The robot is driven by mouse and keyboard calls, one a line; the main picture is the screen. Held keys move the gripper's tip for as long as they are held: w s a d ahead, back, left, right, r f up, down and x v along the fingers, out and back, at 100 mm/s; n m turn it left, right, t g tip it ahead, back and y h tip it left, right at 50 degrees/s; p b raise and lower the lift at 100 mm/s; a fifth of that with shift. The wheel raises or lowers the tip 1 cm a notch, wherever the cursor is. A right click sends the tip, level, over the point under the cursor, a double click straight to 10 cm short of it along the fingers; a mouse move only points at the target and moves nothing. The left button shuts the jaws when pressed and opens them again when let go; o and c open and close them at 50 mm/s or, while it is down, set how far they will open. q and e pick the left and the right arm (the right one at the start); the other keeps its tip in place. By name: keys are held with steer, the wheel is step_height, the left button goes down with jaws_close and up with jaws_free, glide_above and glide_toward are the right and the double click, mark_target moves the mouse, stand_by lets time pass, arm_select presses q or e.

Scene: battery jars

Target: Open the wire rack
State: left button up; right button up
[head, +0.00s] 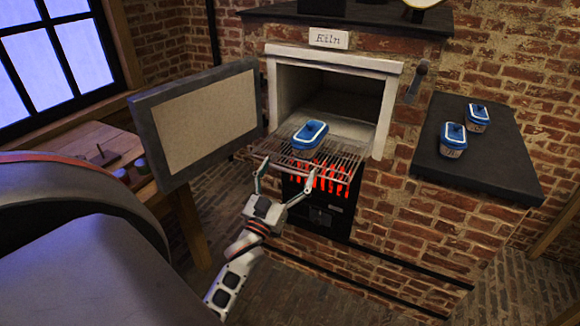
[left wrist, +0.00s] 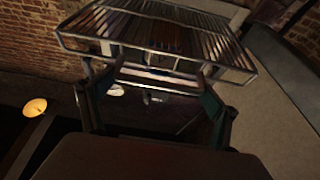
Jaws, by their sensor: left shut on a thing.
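The wire rack (head: 345,171) sticks out of the kiln mouth, partly drawn out over the glowing grate. A blue-rimmed container (head: 310,135) stands on it. The right gripper is in neither view.
The kiln door (head: 205,122) stands open at the left. Two blue-lidded jars (head: 453,140) (head: 477,117) stand on a dark slab (head: 485,165) at the right. A wooden table (head: 95,150) is at the far left. The floor before the kiln looks clear.

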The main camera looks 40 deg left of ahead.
arm_select(q)
steer(key=o, duration=1.4)
steer(key=shift+r, duration=0.1)
step_height(320, 180, up, 10)
steer(key=shift+f, duration=0.1)
